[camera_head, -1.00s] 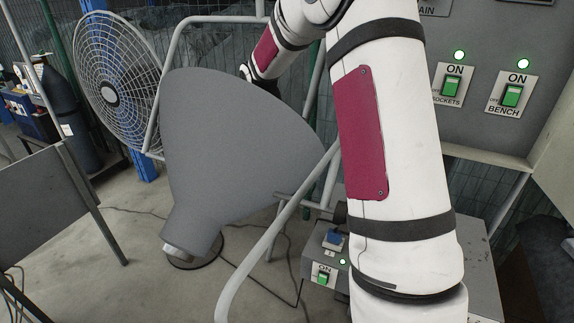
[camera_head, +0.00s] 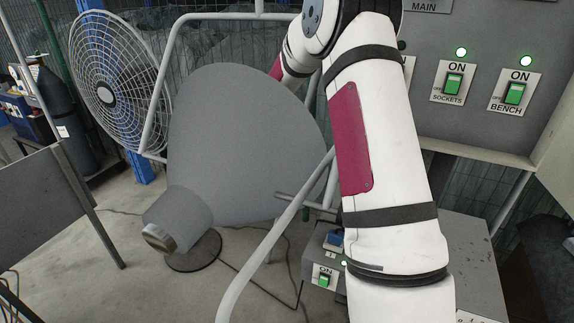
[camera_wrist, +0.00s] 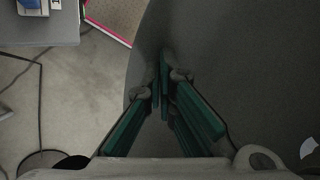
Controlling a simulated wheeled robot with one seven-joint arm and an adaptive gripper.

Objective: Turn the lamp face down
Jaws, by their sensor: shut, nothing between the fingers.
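The lamp is a big grey cone-shaped shade (camera_head: 245,140) with a narrower neck at its lower left, held in a pale tubular frame (camera_head: 262,245). The wide end points toward the upper right and away from the head camera, so its face is hidden. In the wrist view the dark grey shade (camera_wrist: 260,70) fills the right side. My gripper (camera_wrist: 163,70) has green-padded fingers, shut and empty, with the tips at the shade's surface near its edge. Whether they touch it I cannot tell. In the head view my gripper is hidden behind the shade.
A wire-caged fan (camera_head: 106,90) stands behind at left. A grey panel (camera_head: 480,110) with lit green switches is at right. A grey box (camera_head: 322,262) with a green switch sits below my arm. Cables lie on the concrete floor. A grey board (camera_head: 45,205) stands at far left.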

